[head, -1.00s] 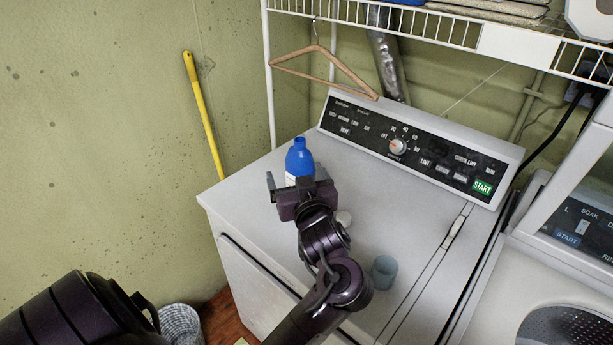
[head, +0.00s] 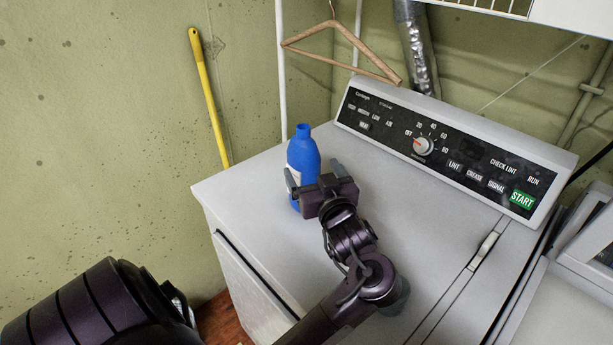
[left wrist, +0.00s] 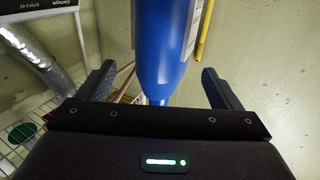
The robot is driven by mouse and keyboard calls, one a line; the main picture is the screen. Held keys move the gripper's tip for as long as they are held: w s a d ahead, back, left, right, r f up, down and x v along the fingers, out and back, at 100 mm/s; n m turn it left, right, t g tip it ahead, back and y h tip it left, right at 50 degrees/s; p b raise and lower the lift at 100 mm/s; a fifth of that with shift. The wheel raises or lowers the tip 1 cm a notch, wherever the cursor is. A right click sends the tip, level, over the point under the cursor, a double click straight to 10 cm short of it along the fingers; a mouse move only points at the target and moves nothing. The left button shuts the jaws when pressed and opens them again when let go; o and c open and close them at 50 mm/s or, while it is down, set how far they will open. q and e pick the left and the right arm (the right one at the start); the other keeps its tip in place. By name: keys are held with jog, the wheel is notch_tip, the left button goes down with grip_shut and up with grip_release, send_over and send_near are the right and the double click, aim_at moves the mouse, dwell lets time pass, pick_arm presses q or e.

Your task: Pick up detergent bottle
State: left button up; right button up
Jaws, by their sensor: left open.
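The blue detergent bottle (head: 303,156) with a blue cap stands upright on the white machine top, near its left back edge. Part of its pale label shows; its lower right side is hidden behind my gripper. My left gripper (head: 314,175) is open, with one finger at the bottle's left front and the other to its right. In the left wrist view the bottle (left wrist: 165,45) appears between the two spread fingers (left wrist: 158,70). I cannot tell whether the fingers touch it or how deep it sits between them. My right gripper is not in view.
The dryer top (head: 420,235) is mostly clear. Its control panel (head: 440,145) rises behind. A wooden hanger (head: 345,50) hangs above the back left. A yellow pole (head: 209,95) leans on the wall.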

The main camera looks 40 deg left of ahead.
pick_arm(q)
jog(key=x, duration=0.2)
jog(key=p+x, duration=0.1)
jog(key=x, duration=0.1)
jog(key=f+x, duration=0.1)
jog(key=x, duration=0.1)
jog(key=shift+s+a+p, duration=0.15)
jog(key=shift+s+p, duration=0.1)
jog(key=shift+p, duration=0.05)
jog(key=c, duration=1.3)
jog(key=shift+c, duration=1.1)
jog(key=shift+r, duration=0.1)
